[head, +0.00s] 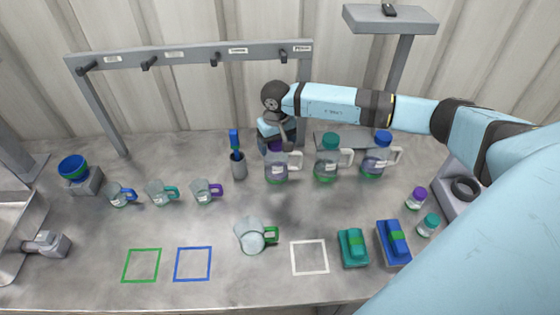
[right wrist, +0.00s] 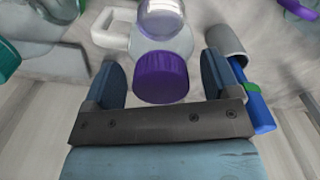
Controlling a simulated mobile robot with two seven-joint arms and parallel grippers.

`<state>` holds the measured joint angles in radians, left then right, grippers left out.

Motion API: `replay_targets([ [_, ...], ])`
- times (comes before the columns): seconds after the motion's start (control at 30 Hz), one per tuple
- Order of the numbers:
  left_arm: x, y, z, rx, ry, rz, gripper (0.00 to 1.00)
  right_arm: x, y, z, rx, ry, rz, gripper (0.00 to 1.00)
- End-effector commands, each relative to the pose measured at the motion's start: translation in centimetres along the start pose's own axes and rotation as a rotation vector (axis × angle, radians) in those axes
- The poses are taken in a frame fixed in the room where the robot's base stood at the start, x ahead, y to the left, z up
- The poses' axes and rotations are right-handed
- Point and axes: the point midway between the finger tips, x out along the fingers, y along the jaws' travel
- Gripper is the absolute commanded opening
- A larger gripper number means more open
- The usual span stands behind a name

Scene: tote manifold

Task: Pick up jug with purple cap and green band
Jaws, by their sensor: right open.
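The clear jug (head: 276,172) with the purple cap and green band stands upright at the back middle of the table, its pale handle on the right. My right gripper (head: 276,141) is just above its cap and hides part of it. In the right wrist view the purple cap (right wrist: 160,78) lies between the two open fingers of my right gripper (right wrist: 160,88), with a visible gap on each side. The jug's clear body and white handle (right wrist: 113,28) show beyond the cap. My left gripper is not in view.
A teal-capped jug (head: 327,168) and a blue-capped jug (head: 375,163) stand to the right. A grey holder (head: 238,168) with a blue-handled tool stands close on the left. A grey hook rack (head: 190,54) rises behind. The table's front middle has free room around a green-handled mug (head: 250,235).

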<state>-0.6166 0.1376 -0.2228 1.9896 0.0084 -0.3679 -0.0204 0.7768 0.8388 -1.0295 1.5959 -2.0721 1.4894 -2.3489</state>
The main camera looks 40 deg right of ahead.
Motion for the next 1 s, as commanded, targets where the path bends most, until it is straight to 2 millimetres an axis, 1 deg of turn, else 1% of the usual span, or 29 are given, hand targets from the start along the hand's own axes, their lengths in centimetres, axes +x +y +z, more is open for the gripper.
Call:
replay_targets([
  [0.07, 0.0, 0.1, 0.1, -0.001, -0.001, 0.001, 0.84, 0.0, 0.0, 0.0, 0.000, 0.000, 0.000, 0.82],
  [0.17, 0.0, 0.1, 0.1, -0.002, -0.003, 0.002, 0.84, 0.0, 0.0, 0.0, 0.000, 0.000, 0.000, 0.62],
  [0.2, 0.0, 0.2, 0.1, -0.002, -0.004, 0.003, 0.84, 0.0, 0.0, 0.0, 0.000, 0.000, 0.000, 0.53],
  [0.27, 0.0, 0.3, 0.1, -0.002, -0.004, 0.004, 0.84, 0.0, 0.0, 0.0, 0.000, 0.000, 0.000, 0.39],
  [0.3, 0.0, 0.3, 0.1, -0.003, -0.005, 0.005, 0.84, 0.0, 0.0, 0.0, 0.000, 0.000, 0.000, 0.30],
  [0.4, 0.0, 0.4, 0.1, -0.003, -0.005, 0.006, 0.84, -0.1, 0.0, 0.0, 0.000, 0.001, -0.001, 0.10],
  [0.63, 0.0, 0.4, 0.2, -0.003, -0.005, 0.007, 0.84, -0.1, 0.0, -0.1, 0.000, 0.001, -0.001, 0.10],
  [0.77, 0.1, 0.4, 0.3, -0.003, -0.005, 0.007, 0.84, -0.7, 0.0, -0.1, 0.001, 0.002, -0.001, 0.10],
  [0.87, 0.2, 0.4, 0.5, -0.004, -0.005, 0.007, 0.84, -1.6, 0.0, -0.1, 0.000, 0.003, -0.002, 0.10],
  [0.97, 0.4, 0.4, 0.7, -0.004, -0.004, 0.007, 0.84, -3.1, 0.0, -0.1, -0.001, 0.005, -0.001, 0.10],
  [1.0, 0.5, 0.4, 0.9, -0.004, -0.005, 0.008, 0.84, -3.9, 0.0, -0.1, -0.001, 0.005, -0.002, 0.10],
])
